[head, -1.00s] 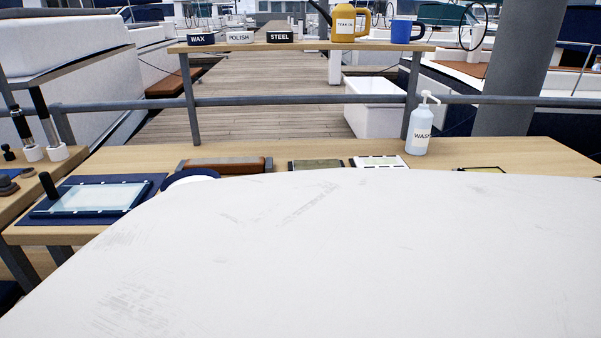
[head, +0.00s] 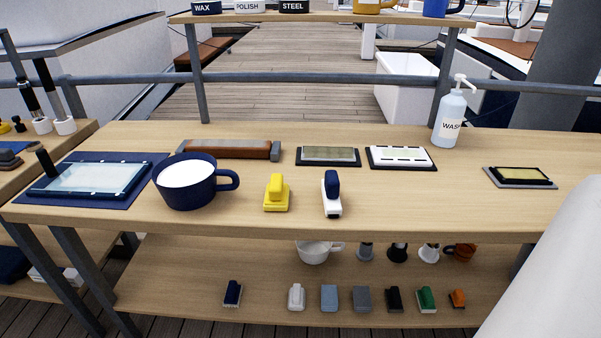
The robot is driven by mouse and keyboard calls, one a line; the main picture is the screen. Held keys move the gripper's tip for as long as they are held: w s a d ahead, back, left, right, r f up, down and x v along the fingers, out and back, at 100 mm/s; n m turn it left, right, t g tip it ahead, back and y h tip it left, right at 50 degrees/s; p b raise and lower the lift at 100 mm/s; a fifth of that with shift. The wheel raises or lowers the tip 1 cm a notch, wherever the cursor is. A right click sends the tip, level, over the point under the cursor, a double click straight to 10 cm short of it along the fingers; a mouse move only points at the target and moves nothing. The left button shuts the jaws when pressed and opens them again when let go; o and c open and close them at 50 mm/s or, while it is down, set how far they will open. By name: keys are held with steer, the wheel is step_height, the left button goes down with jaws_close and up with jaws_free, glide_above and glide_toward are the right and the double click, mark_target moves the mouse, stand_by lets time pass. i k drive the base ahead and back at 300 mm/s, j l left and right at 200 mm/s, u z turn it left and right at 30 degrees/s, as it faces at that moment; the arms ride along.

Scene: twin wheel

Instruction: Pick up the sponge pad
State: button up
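No single thing is labelled as the sponge pad, and I cannot tell for certain which one it is. Flat candidates lie on the table (head: 400,208): a grey-green pad in a dark tray (head: 328,155) at the back middle, and a yellowish pad in a dark frame (head: 520,176) at the right. A yellow handled block (head: 276,194) and a white block with a dark blue handle (head: 332,196) stand near the front edge. My gripper is not in view. A large smooth white shape at the lower right is probably part of my own arm.
A navy mug (head: 186,190) of white contents, a framed screen (head: 88,178), a brown bar (head: 228,149), a white slotted plate (head: 402,157) and a wash bottle (head: 450,118) share the table. The lower shelf (head: 180,285) holds several small blocks and cups. The table's front right is clear.

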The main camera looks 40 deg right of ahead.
mark_target(277, 193)
steer(key=z, duration=0.85)
steer(key=l+u, duration=0.3)
steer(key=i+l+u, duration=0.1)
steer(key=u, duration=0.2)
steer(key=i+l, duration=0.1)
steer(key=i, duration=0.4)
